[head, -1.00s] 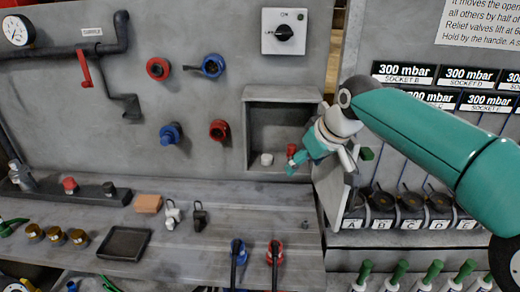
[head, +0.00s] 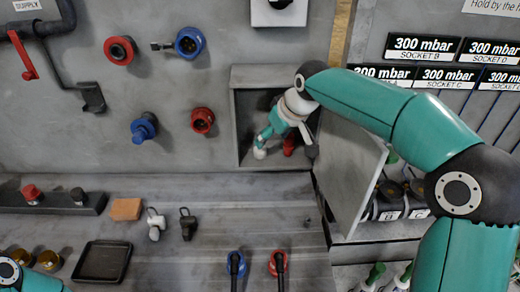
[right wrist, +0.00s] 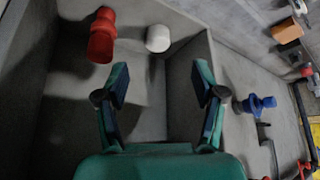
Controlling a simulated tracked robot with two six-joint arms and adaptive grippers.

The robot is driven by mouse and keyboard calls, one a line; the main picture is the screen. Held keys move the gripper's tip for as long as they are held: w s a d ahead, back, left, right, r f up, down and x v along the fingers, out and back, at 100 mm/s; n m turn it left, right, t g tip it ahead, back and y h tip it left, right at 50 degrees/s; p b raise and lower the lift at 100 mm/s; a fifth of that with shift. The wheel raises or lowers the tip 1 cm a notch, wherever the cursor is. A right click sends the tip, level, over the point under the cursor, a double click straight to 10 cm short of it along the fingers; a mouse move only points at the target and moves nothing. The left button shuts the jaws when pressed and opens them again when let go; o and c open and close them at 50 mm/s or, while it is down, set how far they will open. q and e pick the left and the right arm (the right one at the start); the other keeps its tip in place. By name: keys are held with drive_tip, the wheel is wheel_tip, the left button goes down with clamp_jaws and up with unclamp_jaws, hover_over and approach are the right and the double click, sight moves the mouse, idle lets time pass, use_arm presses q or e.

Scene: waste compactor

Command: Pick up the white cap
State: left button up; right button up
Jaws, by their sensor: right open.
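The white cap (head: 260,153) stands on the floor of the grey open box in the wall (head: 241,115), near its left side and partly hidden by a gripper finger. In the right wrist view the cap (right wrist: 158,39) shows whole, beyond the fingertips. My right gripper (head: 284,138) reaches into the box mouth. In the right wrist view its two fingers (right wrist: 160,84) are spread, with nothing between them, apart from the cap. A red piece (right wrist: 102,35) is beside the cap; it also shows in the head view (head: 289,146). My left gripper is out of view.
The box's grey door (head: 355,185) hangs open on the right, close to my right arm. Red and blue fittings (head: 202,121) stick out of the wall on the left. An orange block (head: 126,209) and a black tray (head: 102,261) lie on the bench.

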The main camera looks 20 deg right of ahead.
sight(262, 151)
drive_tip(key=x, duration=0.4)
drive_tip(key=shift+w+f, duration=0.1)
drive_tip(key=shift+f, duration=0.1)
drive_tip(key=shift+w+a+f+p, duration=0.1)
drive_tip(key=shift+w+f+p, duration=0.3)
drive_tip(key=shift+p, duration=0.15)
drive_tip(key=p+x, duration=0.1)
drive_tip(key=x, duration=0.3)
drive_tip(key=shift+w, duration=0.25)
drive_tip(key=c, duration=0.9)
